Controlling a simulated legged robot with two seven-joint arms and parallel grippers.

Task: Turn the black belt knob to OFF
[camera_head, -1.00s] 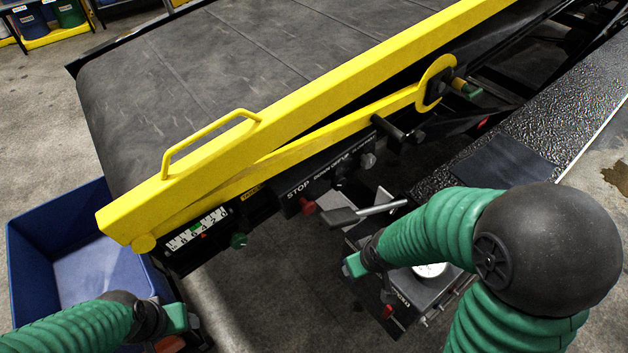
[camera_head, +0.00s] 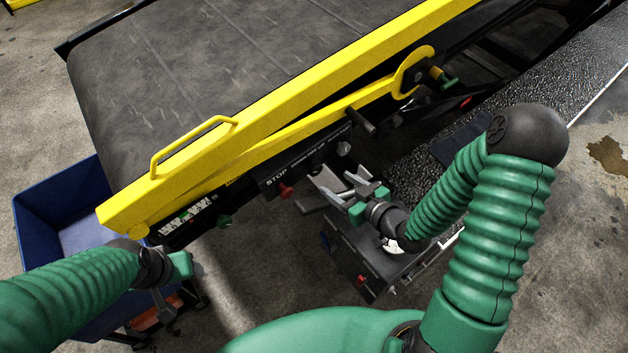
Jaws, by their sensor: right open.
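The dark control panel (camera_head: 298,168) is on the side of the belt loader, below the yellow rail, with the word STOP and small white lettering. The black belt knob (camera_head: 320,168) is small and dark against this panel, right of a red button (camera_head: 286,190) and left of a grey knob (camera_head: 344,149). Its pointer and setting cannot be read. My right gripper (camera_head: 334,179) is open, with its grey fingers pointing up-left just below the black knob; I cannot tell whether they touch it. My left gripper (camera_head: 162,296) hangs at lower left near the blue bin; its jaws are unclear.
The yellow rail (camera_head: 300,95) with a handle runs above the panel. A green knob (camera_head: 224,221) and a numbered scale (camera_head: 185,222) are to the left. A blue bin (camera_head: 60,205) stands at far left. A dark box with a gauge (camera_head: 365,255) is under my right forearm.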

